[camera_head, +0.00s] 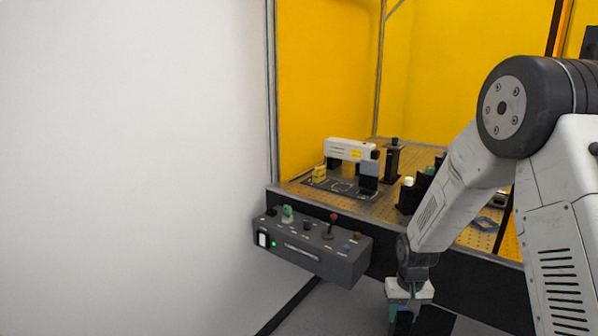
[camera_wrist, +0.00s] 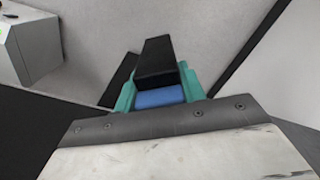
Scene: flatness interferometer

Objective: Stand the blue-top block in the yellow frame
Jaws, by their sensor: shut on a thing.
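My gripper (camera_head: 409,300) hangs low in front of the optical bench, with teal fingers. In the wrist view, the fingers (camera_wrist: 158,92) are shut on the blue-top block. That block shows a blue face (camera_wrist: 160,97) close to the gripper and a long black part (camera_wrist: 157,62) reaching away from it. In the head view I cannot clearly make out the block. The wrist view shows no yellow frame.
A white wall (camera_head: 130,170) stands left; yellow panels enclose the back.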

